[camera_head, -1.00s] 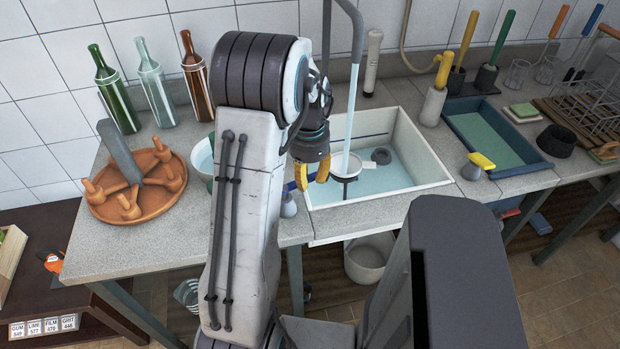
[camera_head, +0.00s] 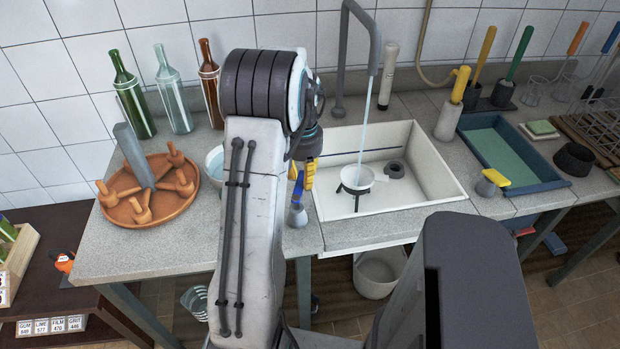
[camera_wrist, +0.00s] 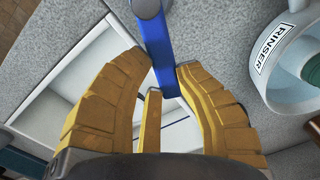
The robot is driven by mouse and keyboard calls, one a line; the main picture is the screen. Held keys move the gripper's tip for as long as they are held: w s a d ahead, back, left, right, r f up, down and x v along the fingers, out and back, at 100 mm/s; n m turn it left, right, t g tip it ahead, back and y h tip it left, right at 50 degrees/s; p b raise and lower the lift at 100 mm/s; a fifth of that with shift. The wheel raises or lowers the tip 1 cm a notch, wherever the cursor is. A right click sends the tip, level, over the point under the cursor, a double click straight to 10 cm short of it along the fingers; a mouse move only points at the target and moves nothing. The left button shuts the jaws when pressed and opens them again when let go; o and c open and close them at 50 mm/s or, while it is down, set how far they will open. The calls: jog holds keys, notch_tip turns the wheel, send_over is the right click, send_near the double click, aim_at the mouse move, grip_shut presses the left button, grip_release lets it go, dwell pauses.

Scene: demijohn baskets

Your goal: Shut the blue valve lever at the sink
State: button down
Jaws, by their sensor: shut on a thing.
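The blue valve lever (camera_wrist: 156,45) runs from its grey round base at the top of the wrist view down between my yellow fingers. My gripper (camera_wrist: 161,68) is shut on the lever near its free end. In the head view my gripper (camera_head: 303,174) is at the left edge of the white sink (camera_head: 440,200), above the small grey valve base (camera_head: 297,215). The lever (camera_head: 297,190) is partly hidden there by the fingers. A pale stream (camera_head: 364,130) falls from the grey tap (camera_head: 375,45) into a white bowl (camera_head: 357,180) on a black stand.
A terracotta dish (camera_head: 185,203) with several knobs and a row of bottles stand left. A white bowl marked RINSER (camera_wrist: 258,85) is close beside my gripper. A blue tray (camera_head: 535,180) and a yellow-handled brush (camera_head: 492,181) lie right of the sink.

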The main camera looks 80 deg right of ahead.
jog(key=shift+w+a+f+n, duration=0.15)
jog(key=shift+w+n, duration=0.4)
jog(key=shift+n, duration=0.45)
jog(key=shift+w+a+f+n, duration=0.15)
jog(key=shift+w+n, duration=0.4)
jog(key=shift+n, duration=0.45)
jog(key=c, duration=1.3)
grip_release()
jog(key=o, duration=0.5)
jog(key=shift+d+r, duration=0.1)
jog(key=shift+r, duration=0.1)
jog(key=shift+c, duration=0.2)
jog(key=shift+r, duration=0.1)
notch_tip(320, 180, up, 12)
